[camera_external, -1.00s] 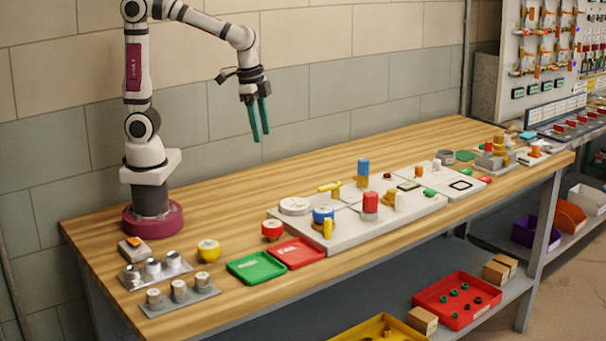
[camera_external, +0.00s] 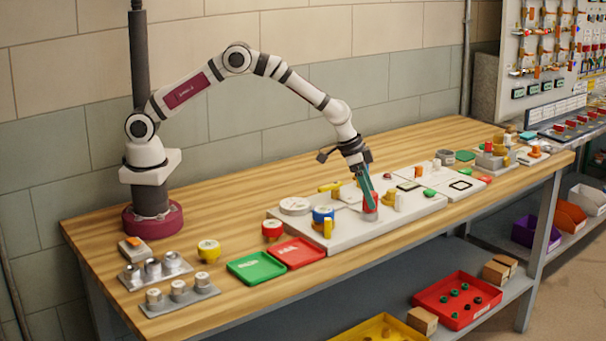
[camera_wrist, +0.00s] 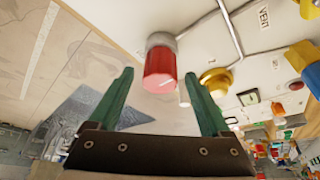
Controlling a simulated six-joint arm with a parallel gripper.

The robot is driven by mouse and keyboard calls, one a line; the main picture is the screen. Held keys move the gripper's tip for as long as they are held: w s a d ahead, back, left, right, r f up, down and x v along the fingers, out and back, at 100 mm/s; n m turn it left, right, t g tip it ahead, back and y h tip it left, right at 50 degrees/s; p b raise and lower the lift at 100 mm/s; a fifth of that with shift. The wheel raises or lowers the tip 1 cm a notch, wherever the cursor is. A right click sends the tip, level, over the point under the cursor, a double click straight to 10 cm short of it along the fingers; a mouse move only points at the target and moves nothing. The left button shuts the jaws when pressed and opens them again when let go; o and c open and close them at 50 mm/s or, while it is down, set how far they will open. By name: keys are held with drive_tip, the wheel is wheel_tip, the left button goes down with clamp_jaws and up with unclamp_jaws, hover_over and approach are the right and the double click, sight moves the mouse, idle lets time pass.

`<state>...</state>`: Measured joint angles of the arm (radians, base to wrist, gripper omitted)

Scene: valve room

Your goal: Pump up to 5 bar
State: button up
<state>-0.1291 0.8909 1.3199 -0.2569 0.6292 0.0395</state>
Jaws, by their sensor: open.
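A red cylinder with a grey collar (camera_external: 370,211) stands upright on the white panel (camera_external: 400,219), possibly the pump; it is partly hidden by my gripper. It also shows in the wrist view (camera_wrist: 159,70), ahead of and between the fingertips. My gripper (camera_external: 370,201) points down at it with its green fingers. In the wrist view my gripper (camera_wrist: 160,75) is open, one finger to each side of the red cylinder. I cannot tell whether the fingers touch it. A white round disc (camera_external: 295,205), possibly a gauge, lies at the panel's left; no pressure reading is legible.
A blue-topped yellow part (camera_wrist: 303,58) and a brass-coloured knob (camera_wrist: 215,80) are close by in the wrist view. Green (camera_external: 257,267) and red (camera_external: 297,253) trays lie at the front.

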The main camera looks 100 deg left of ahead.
drive_tip(key=shift+w+f, duration=0.15)
drive_tip(key=shift+f, duration=0.25)
clamp_jaws()
